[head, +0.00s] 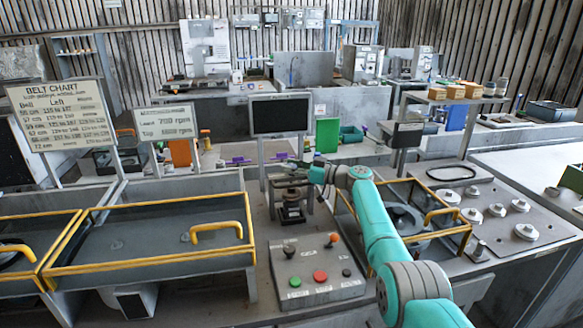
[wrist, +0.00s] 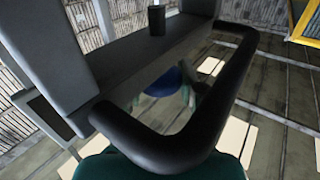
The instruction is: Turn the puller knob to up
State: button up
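My teal arm reaches in from the lower right in the head view. Its end, my gripper (head: 304,165), is small and dark above the puller-like press stand (head: 291,207); its fingers cannot be made out. No part is clearly recognisable as the puller knob. On the sloped control panel (head: 318,294) in front of the stand are a black knob (head: 288,250) and an orange knob (head: 333,239). In the wrist view a thick black bent bar (wrist: 180,150) crosses close in front, beside a grey beam with a small black cylinder (wrist: 157,20). Whether the bar touches my gripper cannot be told.
A dark screen (head: 280,115) stands behind the press stand. Yellow-framed guarded trays (head: 150,262) lie to the left, and another yellow handle (head: 441,214) is at the right. The panel also has green (head: 295,282) and red (head: 320,277) buttons.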

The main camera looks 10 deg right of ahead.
jog(key=o, duration=0.5)
jog(key=shift+f, duration=0.1)
jog(key=shift+c, duration=0.2)
jog(key=shift+m+t+h, duration=0.6)
jog(key=shift+t, duration=0.1)
jog(key=shift+a+m+t+h, duration=0.1)
jog(key=shift+m+t+h, duration=1.7)
jog(key=shift+h, duration=0.4)
jog(key=shift+m+t+h, duration=0.8)
jog(key=shift+m+h, duration=0.6)
jog(key=shift+h, duration=0.7)
jog(key=shift+m+h, duration=0.7)
jog(key=shift+h, duration=0.3)
